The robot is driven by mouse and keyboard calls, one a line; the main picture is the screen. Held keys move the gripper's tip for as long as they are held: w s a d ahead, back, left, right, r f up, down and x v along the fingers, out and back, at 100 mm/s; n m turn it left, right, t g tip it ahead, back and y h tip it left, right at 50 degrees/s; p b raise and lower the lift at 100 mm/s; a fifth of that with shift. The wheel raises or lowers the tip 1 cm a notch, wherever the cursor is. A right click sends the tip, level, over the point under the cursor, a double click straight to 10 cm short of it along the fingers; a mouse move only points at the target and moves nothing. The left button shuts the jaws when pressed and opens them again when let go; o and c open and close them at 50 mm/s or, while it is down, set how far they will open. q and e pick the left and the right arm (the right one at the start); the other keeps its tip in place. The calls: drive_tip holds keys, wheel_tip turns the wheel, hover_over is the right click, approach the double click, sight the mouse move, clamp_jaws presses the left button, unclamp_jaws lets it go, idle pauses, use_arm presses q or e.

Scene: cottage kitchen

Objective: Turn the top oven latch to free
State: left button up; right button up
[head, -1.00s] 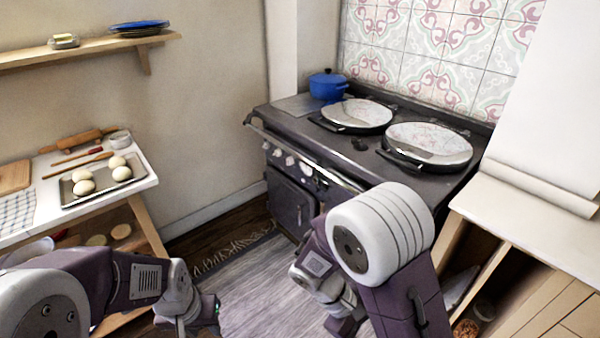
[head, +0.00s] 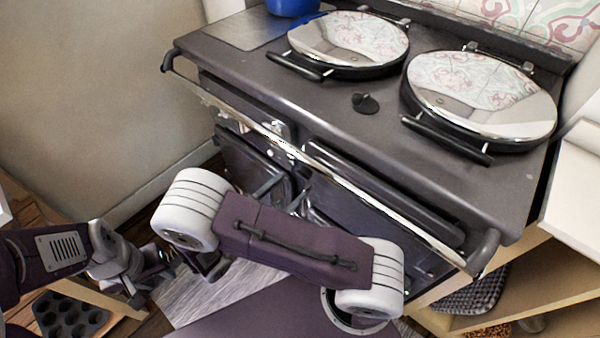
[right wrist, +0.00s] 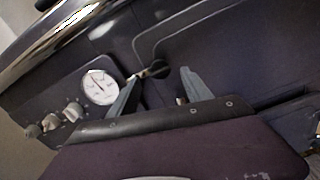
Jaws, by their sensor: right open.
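The dark range cooker (head: 330,105) fills the middle of the head view. In the right wrist view, a small metal latch (right wrist: 153,71) sits at the left edge of the dark oven door (right wrist: 225,50). My right gripper (right wrist: 160,92) is open, and its two fingers point at the cooker front, one on each side below the latch. I cannot tell whether either finger touches it. In the head view the right gripper (head: 283,192) is beneath the front rail, and my arm and the rail hide the latch. My left gripper (head: 155,275) is low at the left, away from the cooker.
A long chrome rail (head: 320,172) runs along the cooker front above my right gripper. A round gauge (right wrist: 100,87) and several knobs (right wrist: 72,111) are left of the latch. Two lidded hotplates (head: 348,40) are on top. Wooden shelving (head: 555,300) stands at the right.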

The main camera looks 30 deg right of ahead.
sight(302, 177)
drive_tip(key=b+x, duration=0.1)
drive_tip(key=x, duration=0.5)
drive_tip(key=shift+f, duration=0.1)
clamp_jaws()
